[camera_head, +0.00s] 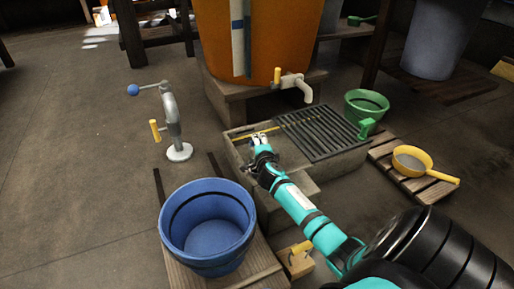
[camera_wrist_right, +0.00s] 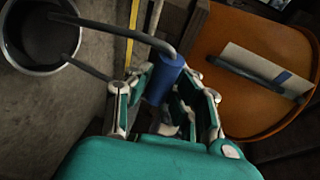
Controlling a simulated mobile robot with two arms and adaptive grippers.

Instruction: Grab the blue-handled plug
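The plug's blue handle (camera_wrist_right: 165,80) shows in the right wrist view, between the two fingers of my right gripper (camera_wrist_right: 167,88). Curved grey rods run from the handle toward a dark round part with a grey rim at the upper left. The fingers stand on either side of the handle, spread, with no clear grip on it. In the head view my right gripper (camera_head: 260,141) is over the left part of the stone trough, and I cannot make out the plug there. My left gripper is not in view.
A slatted grate (camera_head: 320,132) covers the trough's right part. An orange vat (camera_head: 270,40) with a white tap (camera_head: 297,84) stands behind. A blue bucket (camera_head: 208,228) is at front left, a hand pump (camera_head: 172,115) at left. A green pot (camera_head: 366,104) and yellow pan (camera_head: 412,160) are at right.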

